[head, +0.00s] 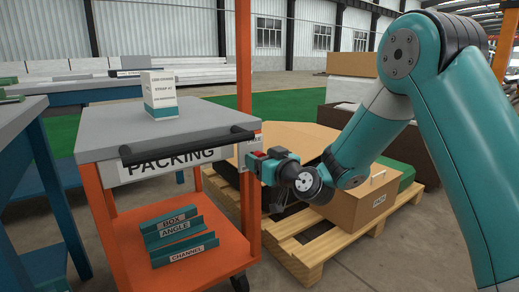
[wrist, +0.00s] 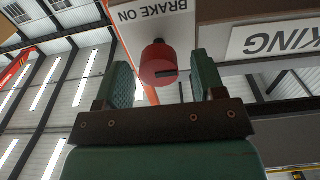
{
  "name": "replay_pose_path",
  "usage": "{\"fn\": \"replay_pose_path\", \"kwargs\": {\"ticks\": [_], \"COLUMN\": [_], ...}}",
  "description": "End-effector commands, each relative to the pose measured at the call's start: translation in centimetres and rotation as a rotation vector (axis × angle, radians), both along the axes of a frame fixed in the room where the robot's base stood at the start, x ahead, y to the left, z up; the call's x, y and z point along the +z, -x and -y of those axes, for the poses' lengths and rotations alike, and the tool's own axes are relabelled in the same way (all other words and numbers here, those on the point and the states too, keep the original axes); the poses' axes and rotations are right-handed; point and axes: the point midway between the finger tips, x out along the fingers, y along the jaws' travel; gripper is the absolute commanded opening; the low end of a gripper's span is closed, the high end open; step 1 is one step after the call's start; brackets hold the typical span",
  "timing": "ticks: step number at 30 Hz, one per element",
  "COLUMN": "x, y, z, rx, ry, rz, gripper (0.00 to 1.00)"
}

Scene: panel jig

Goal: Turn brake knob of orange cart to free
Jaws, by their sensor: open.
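The orange cart (head: 225,224) has a grey top and a black front handle, and carries a PACKING sign. In the wrist view the red brake knob (wrist: 158,66) sits on a pale plate (wrist: 150,18) marked BRAKE ON, shown upside down. A dark mark on the knob's face lies nearly level, toward the right. My gripper (wrist: 163,75) is open, with one teal finger on each side of the knob and gaps visible. In the head view my gripper (head: 258,162) is at the cart's front right corner; it largely hides the knob.
A white box (head: 160,94) stands on the cart top. Teal BOX, ANGLE and CHANNEL holders (head: 174,236) sit on its lower shelf. A wooden pallet (head: 316,258) with cardboard boxes (head: 352,197) is close on the right. A blue workbench (head: 38,165) stands at the left.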

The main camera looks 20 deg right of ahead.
Motion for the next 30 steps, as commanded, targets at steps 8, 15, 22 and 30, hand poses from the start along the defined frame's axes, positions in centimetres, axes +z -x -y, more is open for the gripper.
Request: {"fn": "replay_pose_path", "kwargs": {"ticks": [8,15,22,30], "x": [-0.02,-0.04,-0.04,0.00], "y": [-1.37,-1.34,-1.32,-1.32], "z": [-0.45,-0.43,-0.42,-0.41], "rx": [-0.001,-0.001,-0.001,-0.001], "ry": [-0.001,-0.001,-0.001,-0.035], "rz": [0.000,0.000,0.000,-0.012], "gripper": [0.63,0.52,0.14,0.14]}}
